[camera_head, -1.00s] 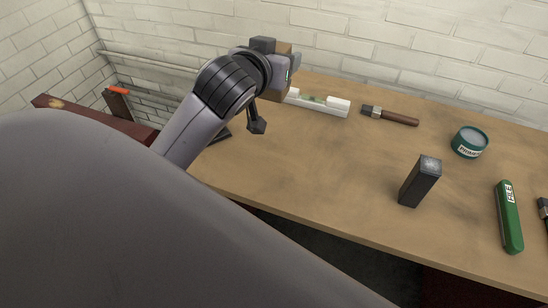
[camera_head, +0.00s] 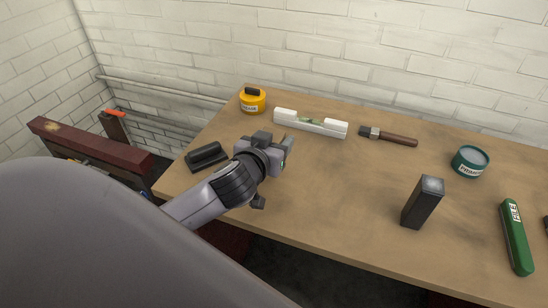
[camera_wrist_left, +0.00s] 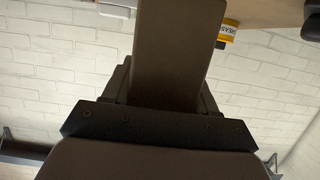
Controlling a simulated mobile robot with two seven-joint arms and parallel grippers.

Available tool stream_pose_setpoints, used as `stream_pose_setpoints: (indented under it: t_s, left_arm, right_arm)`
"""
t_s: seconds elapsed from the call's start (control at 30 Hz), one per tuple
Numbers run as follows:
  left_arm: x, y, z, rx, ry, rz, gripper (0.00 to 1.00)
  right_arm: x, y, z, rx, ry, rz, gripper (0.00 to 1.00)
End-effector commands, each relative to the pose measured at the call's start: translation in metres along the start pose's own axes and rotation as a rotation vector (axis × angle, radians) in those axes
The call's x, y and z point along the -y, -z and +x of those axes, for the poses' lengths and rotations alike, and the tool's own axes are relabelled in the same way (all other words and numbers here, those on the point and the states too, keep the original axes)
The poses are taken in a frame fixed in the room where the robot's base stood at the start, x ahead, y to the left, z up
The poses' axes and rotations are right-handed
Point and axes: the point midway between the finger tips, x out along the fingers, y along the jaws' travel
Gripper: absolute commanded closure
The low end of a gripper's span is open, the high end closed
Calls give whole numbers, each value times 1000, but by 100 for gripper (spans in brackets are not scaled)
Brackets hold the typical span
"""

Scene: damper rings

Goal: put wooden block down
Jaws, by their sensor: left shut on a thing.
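My left gripper (camera_head: 283,150) is over the left part of the wooden workbench (camera_head: 330,185). It is shut on the wooden block (camera_wrist_left: 167,55), which shows dark brown between the fingers in the left wrist view. In the head view the block is mostly hidden by the gripper. I cannot tell whether the block touches the bench top. My right gripper is not in view.
A yellow grease tin (camera_head: 252,100), a spirit level (camera_head: 310,123) and a brush (camera_head: 388,136) lie behind the gripper. A black block (camera_head: 205,156) lies left. A dark upright block (camera_head: 422,202), green tin (camera_head: 469,162) and green file case (camera_head: 516,238) stand right. The bench's middle is clear.

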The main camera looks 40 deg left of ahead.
Motion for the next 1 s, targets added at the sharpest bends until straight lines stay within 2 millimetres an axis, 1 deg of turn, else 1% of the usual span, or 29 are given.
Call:
stream_pose_setpoints:
  t_s: [0.13,0.3,0.4,0.67,0.8,0.83,0.87,0.9,1.0]
  left_arm:
    - [0,-11,4,-1,0,1,78]
    - [0,-35,11,1,0,-1,78]
    - [0,-42,13,0,-1,0,78]
    - [0,-43,13,-2,-1,-1,78]
    - [0,-48,15,-1,-1,-1,78]
    - [0,-48,15,0,0,-1,39]
    - [0,-47,14,0,0,0,30]
    - [0,-47,14,0,0,0,17]
    - [0,-47,14,0,0,0,17]
  right_arm:
    - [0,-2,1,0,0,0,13]
    - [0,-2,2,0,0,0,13]
    - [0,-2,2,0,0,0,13]
    - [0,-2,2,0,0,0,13]
    - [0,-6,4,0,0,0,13]
    - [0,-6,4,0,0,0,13]
    - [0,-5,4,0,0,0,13]
    - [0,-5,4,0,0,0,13]
    - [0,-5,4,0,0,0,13]
